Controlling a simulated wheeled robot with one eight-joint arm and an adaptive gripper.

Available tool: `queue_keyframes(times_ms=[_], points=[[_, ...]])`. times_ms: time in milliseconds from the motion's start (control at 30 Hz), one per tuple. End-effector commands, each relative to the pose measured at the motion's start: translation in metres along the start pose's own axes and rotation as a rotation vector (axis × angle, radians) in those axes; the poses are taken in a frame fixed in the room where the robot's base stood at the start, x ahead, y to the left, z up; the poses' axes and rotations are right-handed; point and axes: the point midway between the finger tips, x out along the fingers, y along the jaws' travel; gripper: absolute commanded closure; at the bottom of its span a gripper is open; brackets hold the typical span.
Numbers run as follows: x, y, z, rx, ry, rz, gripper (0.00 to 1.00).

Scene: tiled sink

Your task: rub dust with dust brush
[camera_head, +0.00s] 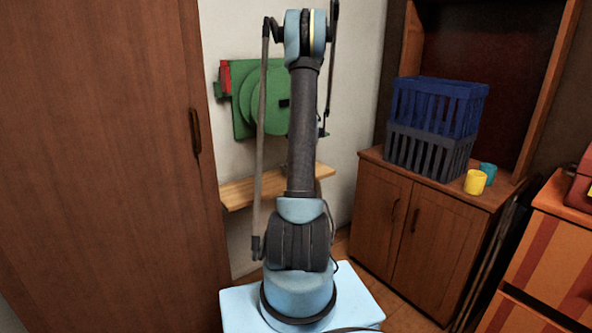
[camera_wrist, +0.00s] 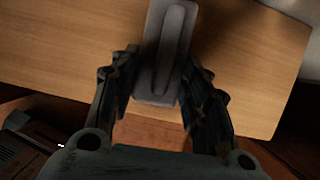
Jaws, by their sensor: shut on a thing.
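A long grey object with a raised middle strip, seemingly the dust brush (camera_wrist: 168,45), is between the fingers of my gripper (camera_wrist: 160,78) in the wrist view. My gripper is shut on it. My arm hides part of that shelf, and my gripper and the brush do not show there. I cannot make out any dust.
A green round reel (camera_head: 265,98) hangs on the wall above the shelf. A tall brown cabinet (camera_head: 100,150) stands close on the left. On the right, a low cabinet (camera_head: 395,215) carries stacked blue and grey crates (camera_head: 435,105), a yellow cup (camera_head: 475,182) and a teal cup (camera_head: 489,172).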

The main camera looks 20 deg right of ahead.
Motion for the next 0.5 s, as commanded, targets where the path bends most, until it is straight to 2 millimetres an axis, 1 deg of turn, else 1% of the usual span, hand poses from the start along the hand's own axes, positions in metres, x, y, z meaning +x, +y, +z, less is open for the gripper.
queue_keyframes(times_ms=[200, 500], points=[[-0.001, 0.016, 0.001, 0.001, 0.000, 0.001, 0.83], [0.000, 0.026, 0.002, 0.000, -0.001, 0.001, 0.83]])
